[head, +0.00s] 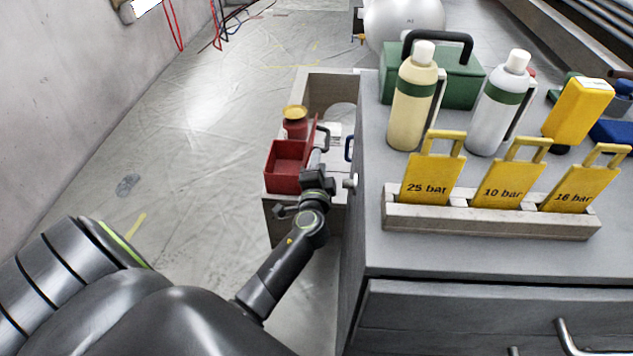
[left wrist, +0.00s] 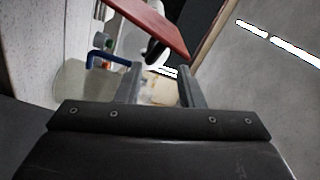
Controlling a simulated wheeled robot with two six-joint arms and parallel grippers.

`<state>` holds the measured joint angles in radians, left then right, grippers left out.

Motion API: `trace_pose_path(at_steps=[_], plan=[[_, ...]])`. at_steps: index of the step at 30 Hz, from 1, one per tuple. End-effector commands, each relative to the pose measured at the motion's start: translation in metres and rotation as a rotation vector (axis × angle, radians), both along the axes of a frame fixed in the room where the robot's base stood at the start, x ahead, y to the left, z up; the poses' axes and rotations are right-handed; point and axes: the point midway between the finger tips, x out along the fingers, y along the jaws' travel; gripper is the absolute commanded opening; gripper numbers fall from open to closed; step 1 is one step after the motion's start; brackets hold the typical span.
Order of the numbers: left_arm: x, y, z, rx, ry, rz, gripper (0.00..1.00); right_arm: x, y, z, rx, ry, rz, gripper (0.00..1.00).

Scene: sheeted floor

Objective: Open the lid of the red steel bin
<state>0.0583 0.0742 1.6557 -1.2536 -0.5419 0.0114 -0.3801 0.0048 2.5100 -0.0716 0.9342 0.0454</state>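The red steel bin (head: 283,178) sits low at the left of the grey cabinet, in the head view. Its inside shows from above. Its red lid (head: 312,130) stands raised on the bin's right side, seen nearly edge-on. In the left wrist view the lid (left wrist: 150,20) is a tilted red panel with a black handle (left wrist: 154,50). My left gripper (head: 315,162) is at the bin's right side, close to the lid. In the wrist view its two fingers (left wrist: 158,88) are apart with nothing between them. Whether it touches the lid is unclear. My right gripper is not in view.
A red jar with a yellow lid (head: 295,121) stands behind the bin in a grey open tray (head: 332,92). The cabinet top (head: 430,255) holds bottles, a green case (head: 455,82) and yellow tags in a rack (head: 490,221). The floor at left is mostly clear.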

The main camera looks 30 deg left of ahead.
Motion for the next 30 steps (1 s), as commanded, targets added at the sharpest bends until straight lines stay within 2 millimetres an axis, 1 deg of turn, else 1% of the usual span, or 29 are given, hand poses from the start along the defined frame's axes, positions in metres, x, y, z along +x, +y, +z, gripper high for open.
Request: trace_pose_path(at_steps=[1, 3, 6, 10, 15, 23, 24, 25, 28, 30], plan=[[-0.012, -0.006, 0.000, -0.005, 0.002, 0.001, 0.34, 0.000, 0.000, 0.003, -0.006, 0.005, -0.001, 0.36], [-0.025, -0.014, -0.001, -0.005, 0.002, 0.001, 0.34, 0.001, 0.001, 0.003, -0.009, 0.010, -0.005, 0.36], [-0.042, -0.023, -0.001, -0.004, 0.002, 0.002, 0.34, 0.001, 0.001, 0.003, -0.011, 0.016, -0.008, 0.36], [-0.057, -0.032, -0.001, -0.003, 0.002, 0.000, 0.34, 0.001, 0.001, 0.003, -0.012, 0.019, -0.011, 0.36], [-0.066, -0.037, -0.001, -0.001, 0.000, 0.000, 0.34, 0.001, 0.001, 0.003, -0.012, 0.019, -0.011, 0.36], [-0.067, -0.037, -0.001, 0.000, 0.001, -0.001, 0.34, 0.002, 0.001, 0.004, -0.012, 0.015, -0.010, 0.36], [-0.067, -0.037, -0.001, 0.000, 0.001, 0.000, 0.33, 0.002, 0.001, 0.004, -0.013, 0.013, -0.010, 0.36], [-0.068, -0.037, -0.001, 0.000, 0.001, 0.000, 0.29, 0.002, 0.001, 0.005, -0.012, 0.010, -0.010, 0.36], [-0.072, -0.033, -0.001, -0.019, 0.001, 0.016, 0.16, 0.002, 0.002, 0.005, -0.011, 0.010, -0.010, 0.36], [-0.080, -0.024, -0.003, -0.058, 0.000, 0.047, 0.07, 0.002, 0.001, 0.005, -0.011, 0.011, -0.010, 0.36]])
